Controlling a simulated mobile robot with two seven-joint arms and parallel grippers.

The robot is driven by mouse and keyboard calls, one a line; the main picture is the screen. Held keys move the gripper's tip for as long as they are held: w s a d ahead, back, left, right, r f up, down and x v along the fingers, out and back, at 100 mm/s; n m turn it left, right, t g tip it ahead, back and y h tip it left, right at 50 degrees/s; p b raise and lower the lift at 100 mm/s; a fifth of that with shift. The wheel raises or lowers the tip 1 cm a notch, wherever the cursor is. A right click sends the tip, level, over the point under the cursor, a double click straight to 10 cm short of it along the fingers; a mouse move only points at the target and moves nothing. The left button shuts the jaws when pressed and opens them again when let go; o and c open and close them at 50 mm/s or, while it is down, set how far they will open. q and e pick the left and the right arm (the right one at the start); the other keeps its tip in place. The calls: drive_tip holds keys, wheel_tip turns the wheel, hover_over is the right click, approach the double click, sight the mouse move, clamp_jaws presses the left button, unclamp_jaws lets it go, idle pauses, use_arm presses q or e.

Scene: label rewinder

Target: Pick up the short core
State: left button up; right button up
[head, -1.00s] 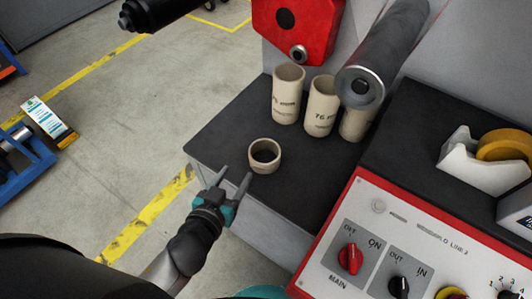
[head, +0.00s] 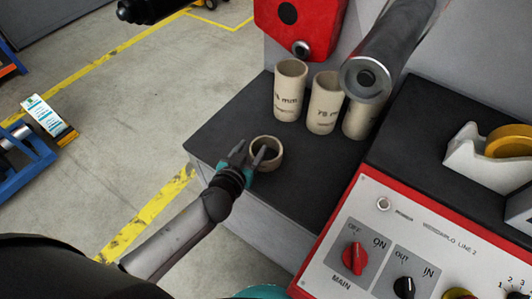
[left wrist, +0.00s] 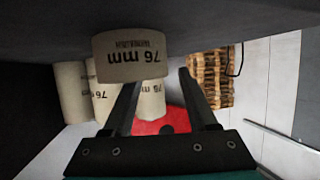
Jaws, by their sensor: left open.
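The short core (head: 266,151) is a low tan cardboard ring standing on the dark shelf (head: 222,128) near its front left edge. In the left wrist view the short core (left wrist: 130,57) shows "76 mm" print and appears upside down. My left gripper (head: 250,158) is open at the near side of the short core, its fingers reaching at the ring. In the left wrist view the fingers (left wrist: 157,85) are apart, with the core's lower part by the left finger. Whether they touch it I cannot tell.
Taller tan cores (head: 290,90) (head: 323,103) stand behind the short core, one partly under the grey roller (head: 368,77). The red-framed control panel (head: 385,245) and a tape dispenser (head: 487,158) lie to the right.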

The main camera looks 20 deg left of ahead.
use_arm(q)
drive_tip(key=shift+x, duration=1.35)
clamp_jaws()
